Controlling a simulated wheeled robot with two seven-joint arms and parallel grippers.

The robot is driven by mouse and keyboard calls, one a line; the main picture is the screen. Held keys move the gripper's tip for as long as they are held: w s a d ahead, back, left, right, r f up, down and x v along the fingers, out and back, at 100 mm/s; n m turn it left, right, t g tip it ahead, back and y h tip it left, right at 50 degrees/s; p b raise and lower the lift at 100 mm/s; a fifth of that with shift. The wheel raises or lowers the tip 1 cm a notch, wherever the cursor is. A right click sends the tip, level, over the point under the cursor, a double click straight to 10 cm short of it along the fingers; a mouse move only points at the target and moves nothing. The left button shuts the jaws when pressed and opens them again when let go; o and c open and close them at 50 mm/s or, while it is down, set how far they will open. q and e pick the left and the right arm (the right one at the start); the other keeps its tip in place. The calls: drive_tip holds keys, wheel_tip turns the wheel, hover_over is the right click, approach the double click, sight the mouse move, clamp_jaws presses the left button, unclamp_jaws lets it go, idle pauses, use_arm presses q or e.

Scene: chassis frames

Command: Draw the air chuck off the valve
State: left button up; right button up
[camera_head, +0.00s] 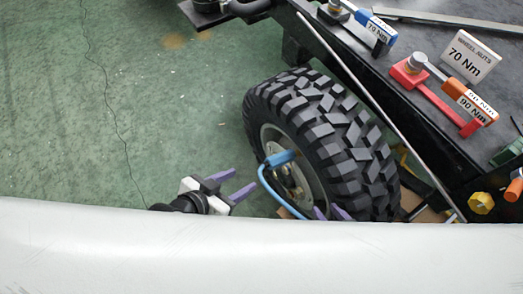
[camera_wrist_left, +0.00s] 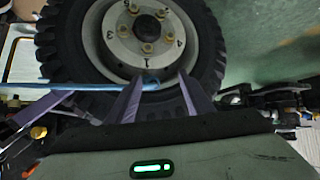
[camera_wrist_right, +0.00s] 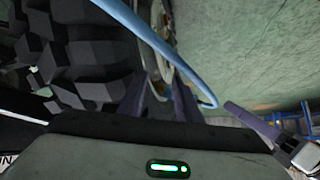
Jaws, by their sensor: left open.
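The air chuck (camera_head: 282,158) is a blue piece at the wheel's rim, with a blue hose (camera_head: 264,186) curving down from it. In the left wrist view a blue piece (camera_wrist_left: 152,83) lies at the lower rim, beyond and between my left fingertips. The valve itself is too small to make out. My left gripper (camera_head: 245,179) is open and empty, left of the hose and apart from it. My right gripper (camera_head: 329,212) shows only its purple fingertips, low beside the tyre; they are apart. In the right wrist view the hose (camera_wrist_right: 170,57) crosses close before its fingers.
The wheel's chunky black tyre (camera_head: 325,135) stands beside a dark bench (camera_head: 450,30). On it are a blue wrench (camera_head: 372,24), a red and orange wrench (camera_head: 440,92) and a 70 Nm sign (camera_head: 470,56). A pale bar of mine covers the bottom. The green floor (camera_head: 160,110) is clear.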

sight(272, 160)
use_arm(q)
drive_tip(key=w+d+m+h+b, duration=0.1)
drive_tip(key=w+d, duration=0.1)
drive_tip(key=d, duration=0.1)
drive_tip(key=w+d+f+m+g+b, duration=0.1)
drive_tip(key=w+d+m+b, duration=0.1)
drive_tip(key=w+d, duration=0.1)
drive_tip(key=w+d+f+m+h+b, duration=0.1)
drive_tip(key=w+d+b, duration=0.1)
drive_tip(key=w+d, duration=0.1)
drive_tip(key=shift+w+d+f+m+h, duration=0.1)
drive_tip(key=shift+w+f+m+h, duration=0.1)
drive_tip(key=shift+m+h, duration=0.1)
drive_tip(key=shift+b+x, duration=0.7)
drive_tip(key=shift+x, duration=0.15)
use_arm(e)
drive_tip(key=shift+s+a+f, duration=0.15)
drive_tip(key=shift+f, duration=1.1)
drive_tip(key=shift+s+a+f, duration=0.15)
drive_tip(key=shift+f, duration=1.05)
use_arm(q)
drive_tip(key=shift+d+r, duration=0.1)
use_arm(e)
drive_tip(key=shift+w+r, duration=0.1)
drive_tip(key=shift+r, duration=0.05)
use_arm(q)
drive_tip(key=shift+c, duration=0.6)
clamp_jaws()
use_arm(e)
drive_tip(key=shift+w, duration=0.15)
